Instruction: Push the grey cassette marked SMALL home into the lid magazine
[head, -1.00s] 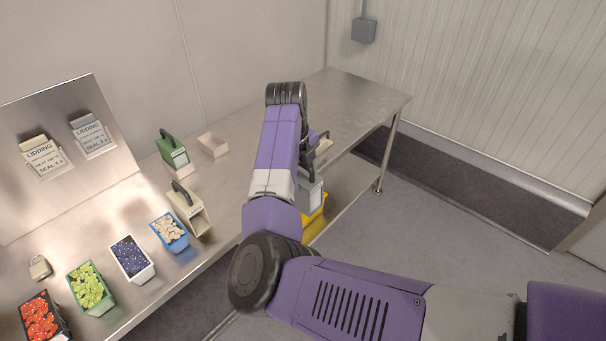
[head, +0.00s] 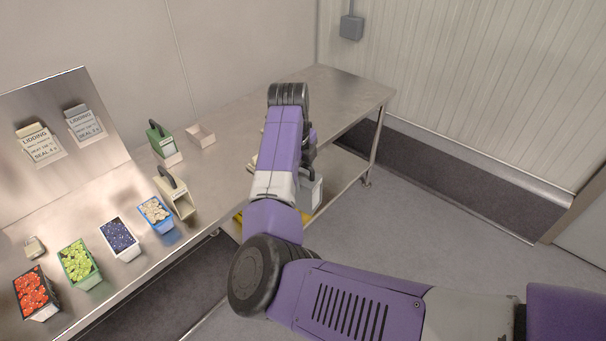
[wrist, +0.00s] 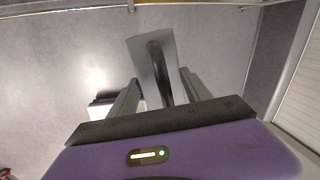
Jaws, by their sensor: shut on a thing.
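My gripper (wrist: 162,92) is shut on the dark handle of a grey cassette (wrist: 139,58) in the wrist view. My arm hides most of the gripper in the head view. A beige housing with a dark handle (head: 183,200) stands near the front of the table, and a green one (head: 157,143) stands behind it. I cannot tell which thing is the lid magazine.
A small beige tray (head: 207,141) lies at the back of the steel table (head: 335,92). Several fruit punnets, including a blue one (head: 161,231), line the front left. A yellow thing (head: 238,216) shows low beside my arm. The table's far right and the floor are clear.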

